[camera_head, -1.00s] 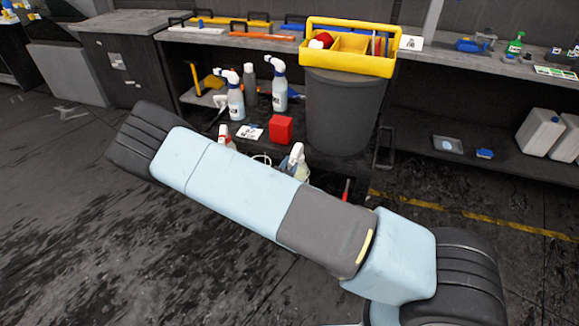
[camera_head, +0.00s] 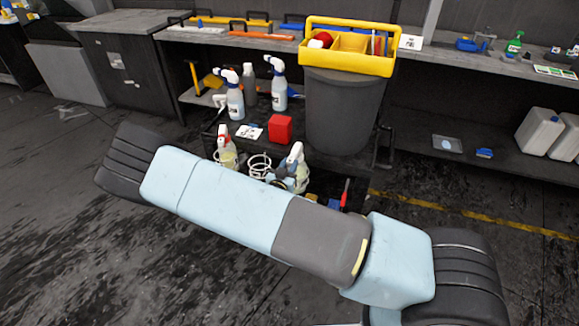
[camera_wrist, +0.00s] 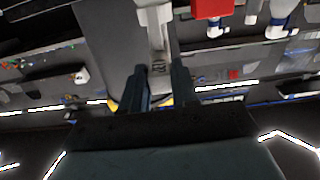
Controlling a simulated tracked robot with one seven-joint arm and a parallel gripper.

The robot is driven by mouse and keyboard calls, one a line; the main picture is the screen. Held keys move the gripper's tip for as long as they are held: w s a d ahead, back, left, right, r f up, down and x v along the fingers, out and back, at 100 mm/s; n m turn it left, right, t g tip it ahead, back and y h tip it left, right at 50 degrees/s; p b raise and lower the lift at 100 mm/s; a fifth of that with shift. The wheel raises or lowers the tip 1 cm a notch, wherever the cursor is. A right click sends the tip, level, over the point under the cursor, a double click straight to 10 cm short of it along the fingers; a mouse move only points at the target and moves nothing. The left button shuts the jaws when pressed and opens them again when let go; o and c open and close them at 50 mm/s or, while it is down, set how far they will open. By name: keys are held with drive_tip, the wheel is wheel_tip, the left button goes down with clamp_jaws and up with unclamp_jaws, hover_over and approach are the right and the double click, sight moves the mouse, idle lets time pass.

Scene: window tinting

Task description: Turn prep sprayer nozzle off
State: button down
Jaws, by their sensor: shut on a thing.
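My gripper (camera_wrist: 158,60) shows in the wrist view, its two dark fingers on either side of a pale grey-white piece (camera_wrist: 155,18) that looks like a sprayer's nozzle head. It is shut on this piece. In the head view my arm hides most of the gripper. A spray bottle with a white head (camera_head: 297,155) stands on the low black cart just beyond my arm, its lower part partly hidden. A second spray bottle with a red and white head (camera_head: 226,148) stands to its left. I cannot tell from labels which is the prep sprayer.
White coil-like rings (camera_head: 260,164) lie between the two bottles. A red box (camera_head: 279,128) and two more sprayers (camera_head: 235,98) stand behind. A dark bin (camera_head: 338,112) with a yellow caddy (camera_head: 394,66) on top stands to the right. Open floor lies left and in front.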

drive_tip(key=shift+f, duration=0.1)
drive_tip(key=c, duration=0.9)
unclamp_jaws()
drive_tip(key=v, duration=1.4)
drive_tip(key=shift+w, duration=0.1)
